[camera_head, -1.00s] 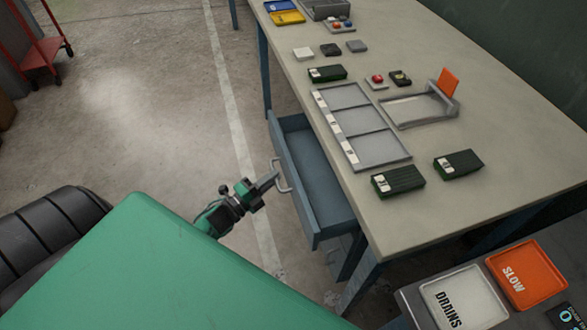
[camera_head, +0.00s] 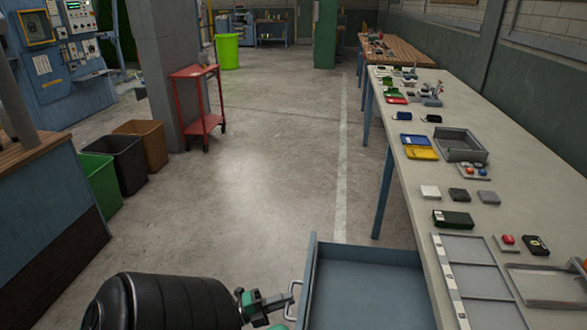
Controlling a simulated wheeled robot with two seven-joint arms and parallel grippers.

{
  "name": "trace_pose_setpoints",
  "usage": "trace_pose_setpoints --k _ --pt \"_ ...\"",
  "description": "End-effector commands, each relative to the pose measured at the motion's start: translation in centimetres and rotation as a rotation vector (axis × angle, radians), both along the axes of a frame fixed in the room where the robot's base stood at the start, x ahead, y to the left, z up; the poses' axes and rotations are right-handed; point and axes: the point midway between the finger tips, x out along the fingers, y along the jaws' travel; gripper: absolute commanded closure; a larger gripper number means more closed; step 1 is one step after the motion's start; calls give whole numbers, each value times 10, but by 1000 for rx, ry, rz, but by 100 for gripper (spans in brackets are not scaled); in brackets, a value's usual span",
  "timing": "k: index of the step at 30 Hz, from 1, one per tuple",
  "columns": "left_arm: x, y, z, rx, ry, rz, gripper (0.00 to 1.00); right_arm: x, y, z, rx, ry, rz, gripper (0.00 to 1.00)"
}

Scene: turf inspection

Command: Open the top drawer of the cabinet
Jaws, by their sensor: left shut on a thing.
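The cabinet's top drawer (camera_head: 365,292) is a blue-grey open box, pulled out from under the grey worktop at the bottom centre of the head view. Its inside looks empty; its near end is cut off by the lower picture edge. The drawer's metal handle (camera_head: 291,308) is on its left-facing front. My left gripper (camera_head: 282,299), with green and dark parts, is shut on the handle. Lower parts of the cabinet are hidden. My right gripper is not in view.
The worktop (camera_head: 470,200) carries a grey sectioned tray (camera_head: 470,277), a dark green box (camera_head: 452,219) and several small parts. A red trolley (camera_head: 199,100) and several bins (camera_head: 122,160) stand at left. The concrete floor (camera_head: 250,190) left of the drawer is clear.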

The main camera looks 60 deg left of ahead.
Motion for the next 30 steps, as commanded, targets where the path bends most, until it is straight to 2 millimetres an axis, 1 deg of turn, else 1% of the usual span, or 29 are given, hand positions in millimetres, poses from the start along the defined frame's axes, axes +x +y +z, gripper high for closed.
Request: trace_pose_setpoints --k 10,11,13,14,23,26,28,30 --pt "-1 1 -1 -1 1 1 100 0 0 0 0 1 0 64" --pt "-1 1 -1 0 2 1 84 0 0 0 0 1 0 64" --pt "-1 1 -1 -1 1 1 70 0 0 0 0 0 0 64" --pt "-1 1 -1 -1 1 1 68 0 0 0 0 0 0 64" --pt "-2 1 -1 -1 1 1 68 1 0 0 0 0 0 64" --pt "-10 4 -3 0 2 1 68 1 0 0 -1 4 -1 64" --pt "-20 7 -6 0 4 3 68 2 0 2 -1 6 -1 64" --pt "-34 12 -9 0 4 3 68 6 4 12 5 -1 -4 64"
